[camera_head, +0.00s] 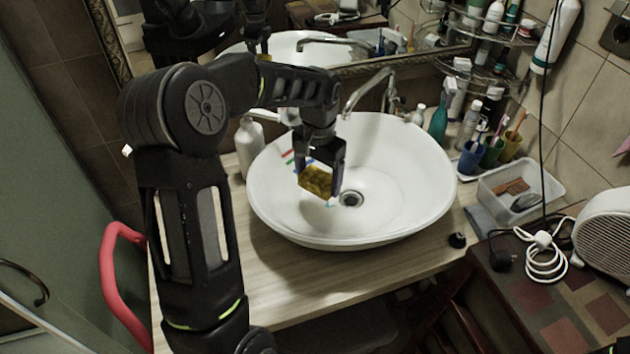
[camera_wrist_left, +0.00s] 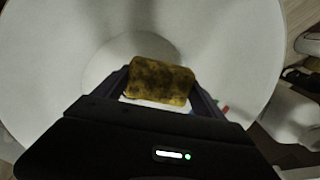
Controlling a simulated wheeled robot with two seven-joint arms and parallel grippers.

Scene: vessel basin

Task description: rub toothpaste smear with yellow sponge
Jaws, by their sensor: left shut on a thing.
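The yellow sponge (camera_head: 315,181), with dark blotches, is held in my left gripper (camera_head: 320,172), which is shut on it. The gripper is inside the white basin (camera_head: 400,190), left of the drain (camera_head: 351,199). The sponge (camera_wrist_left: 160,82) also shows between the fingers in the wrist view. A small cyan mark (camera_head: 330,204) shows on the basin just below the sponge; it looks like toothpaste smear, partly hidden. Red and green stripes (camera_head: 289,157) show on the basin's left inner wall; I cannot tell what they are. Whether the sponge touches the basin is unclear. My right gripper is out of view.
A faucet (camera_head: 372,88) rises behind the basin. A white bottle (camera_head: 249,148) stands at its left. Cups with toothbrushes (camera_head: 492,150) and a clear tray (camera_head: 520,188) stand at the right. The wooden counter (camera_head: 290,280) is clear in front.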

